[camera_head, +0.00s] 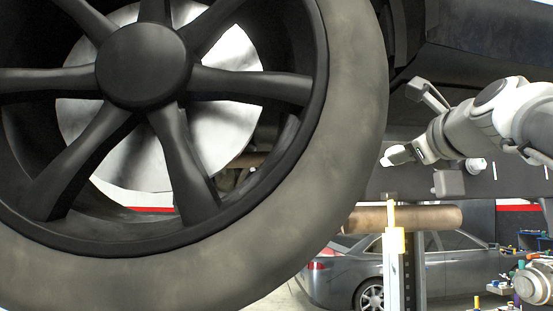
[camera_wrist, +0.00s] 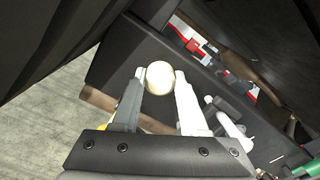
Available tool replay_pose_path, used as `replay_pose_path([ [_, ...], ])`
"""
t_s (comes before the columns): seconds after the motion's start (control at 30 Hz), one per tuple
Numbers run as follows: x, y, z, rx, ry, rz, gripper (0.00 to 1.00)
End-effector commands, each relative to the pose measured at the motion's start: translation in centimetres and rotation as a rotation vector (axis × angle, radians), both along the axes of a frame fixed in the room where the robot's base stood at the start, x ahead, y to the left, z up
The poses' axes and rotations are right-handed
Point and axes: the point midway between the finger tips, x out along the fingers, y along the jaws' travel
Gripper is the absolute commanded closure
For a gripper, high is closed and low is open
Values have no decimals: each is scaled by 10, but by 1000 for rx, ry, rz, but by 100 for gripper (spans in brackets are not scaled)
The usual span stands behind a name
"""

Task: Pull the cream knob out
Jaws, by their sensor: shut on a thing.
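The cream knob (camera_wrist: 159,77) is a round pale ball between the two fingertips in the wrist view. My gripper (camera_wrist: 161,82) is shut on it, with one light finger touching each side. Behind the knob is a dark panel (camera_wrist: 112,62). In the head view my gripper (camera_head: 391,158) reaches in from the right, in front of the dark underside of a raised car. There the knob is too small to tell from the pale fingertips. How far the knob stands out of the panel cannot be told.
A large wheel (camera_head: 350,150) fills the left of the head view, close to my gripper. A grey box (camera_head: 448,183) and a brown cylinder (camera_head: 410,218) lie below it. A yellow-banded post (camera_head: 394,240) stands underneath. A parked car (camera_head: 430,270) is behind.

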Motion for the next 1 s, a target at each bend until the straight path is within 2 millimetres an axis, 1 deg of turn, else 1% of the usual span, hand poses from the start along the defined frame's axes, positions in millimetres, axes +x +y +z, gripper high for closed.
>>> replay_pose_path([
  [0.37,-1,0,0,1,0,0,100],
  [1.0,-17,-1,0,1,0,-1,100],
])
